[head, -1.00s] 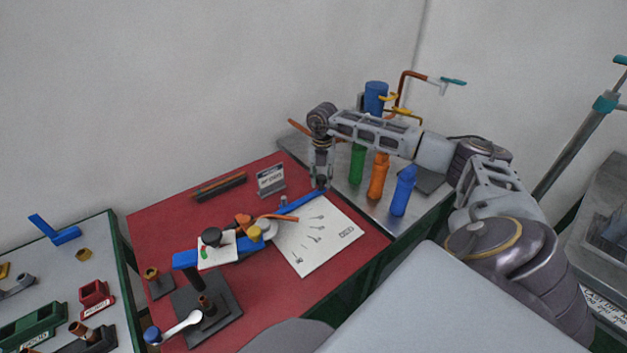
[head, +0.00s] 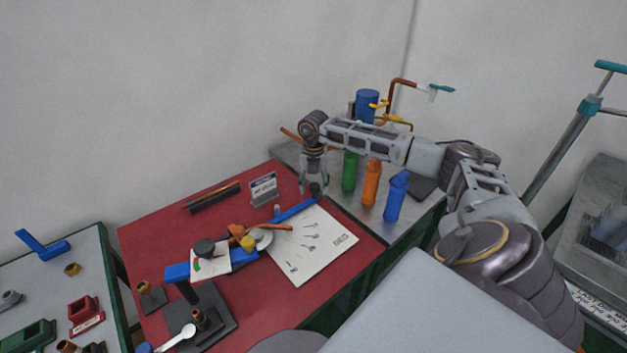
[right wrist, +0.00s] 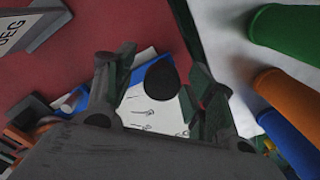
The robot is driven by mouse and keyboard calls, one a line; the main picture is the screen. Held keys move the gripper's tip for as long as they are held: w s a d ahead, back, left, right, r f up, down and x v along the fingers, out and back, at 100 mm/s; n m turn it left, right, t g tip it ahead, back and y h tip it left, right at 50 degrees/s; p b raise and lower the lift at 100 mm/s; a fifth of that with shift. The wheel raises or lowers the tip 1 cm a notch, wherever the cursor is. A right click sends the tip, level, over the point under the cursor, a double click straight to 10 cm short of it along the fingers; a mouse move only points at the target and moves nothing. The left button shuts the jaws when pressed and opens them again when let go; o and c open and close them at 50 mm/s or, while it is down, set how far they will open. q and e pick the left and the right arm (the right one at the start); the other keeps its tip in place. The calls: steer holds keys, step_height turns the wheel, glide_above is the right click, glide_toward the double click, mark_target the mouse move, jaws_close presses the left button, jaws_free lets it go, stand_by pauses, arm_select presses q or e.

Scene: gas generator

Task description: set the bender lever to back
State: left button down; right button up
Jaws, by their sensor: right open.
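My right gripper (head: 314,190) points down over that knob. In the right wrist view the knob (right wrist: 161,82) shows between the two spread fingers, with gaps on both sides. The right gripper is open and holds nothing. Whether a finger touches the knob cannot be told. My left gripper is out of view.
A white sheet (head: 325,247) lies beside the lever. A small sign (head: 263,188) stands behind it. Green (head: 350,172), orange (head: 371,182) and blue (head: 396,196) bottles stand close on the right, on the metal table. The table's right front area is clear.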

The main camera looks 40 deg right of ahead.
steer(key=shift+r, duration=0.55)
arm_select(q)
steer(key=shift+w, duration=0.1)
arm_select(e)
step_height(320, 180, up, 11)
arm_select(q)
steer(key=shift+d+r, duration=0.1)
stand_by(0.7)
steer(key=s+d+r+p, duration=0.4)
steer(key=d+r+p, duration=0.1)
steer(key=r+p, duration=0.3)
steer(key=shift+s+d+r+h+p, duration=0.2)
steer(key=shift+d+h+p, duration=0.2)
steer(key=shift+p, duration=0.4)
arm_select(e)
step_height(320, 180, up, 10)
steer(key=shift+f, duration=0.25)
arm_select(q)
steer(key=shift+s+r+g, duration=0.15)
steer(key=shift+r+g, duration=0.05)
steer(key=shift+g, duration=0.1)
arm_select(e)
steer(key=shift+r, duration=0.25)
